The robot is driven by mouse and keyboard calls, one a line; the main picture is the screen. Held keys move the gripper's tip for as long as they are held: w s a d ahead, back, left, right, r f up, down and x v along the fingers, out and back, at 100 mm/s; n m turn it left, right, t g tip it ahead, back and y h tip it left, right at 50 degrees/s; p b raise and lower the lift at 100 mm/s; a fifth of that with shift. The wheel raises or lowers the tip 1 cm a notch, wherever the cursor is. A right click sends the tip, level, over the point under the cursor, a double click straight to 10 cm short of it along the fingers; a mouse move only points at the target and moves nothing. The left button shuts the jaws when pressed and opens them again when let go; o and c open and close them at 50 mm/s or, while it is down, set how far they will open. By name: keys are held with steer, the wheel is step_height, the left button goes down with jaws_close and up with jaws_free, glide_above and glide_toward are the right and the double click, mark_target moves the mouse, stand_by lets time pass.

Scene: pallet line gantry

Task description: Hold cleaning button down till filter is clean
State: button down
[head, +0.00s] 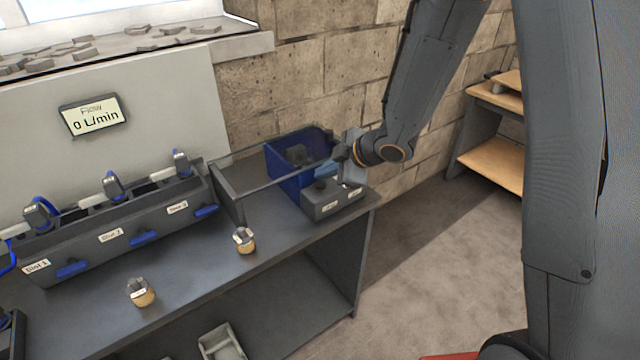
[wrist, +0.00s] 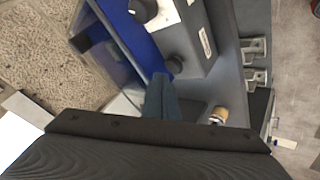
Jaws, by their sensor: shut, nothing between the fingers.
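A grey box (head: 345,200) with a white label on its front stands at the right end of the bench. A dark round button (head: 320,184) sits on its top. Which is the cleaning button, I cannot tell. My gripper (head: 340,155) is shut and empty over the box's back side; its fingers (wrist: 160,82) also show in the wrist view. Contact with a knob cannot be made out. A dark block (head: 298,155) shows in the blue bin (head: 283,178); whether it is the filter is unclear.
A slotted grey rack (head: 110,245) with blue tabs and several dark-topped fittings fills the bench's left. A display (head: 94,115) reads Flow 0 L/min. Two brass-based fittings (head: 244,240) (head: 141,292) stand near the front edge. A brick wall is behind.

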mark_target(324, 186)
steer(key=shift+f, duration=0.1)
steer(key=shift+f, duration=0.3)
steer(key=shift+f+b, duration=0.6)
stand_by(2.8)
steer(key=shift+r, duration=0.15)
stand_by(2.2)
steer(key=shift+r+p, duration=0.85)
steer(key=shift+p, duration=0.15)
step_height(324, 186, up, 5)
steer(key=p, duration=0.5)
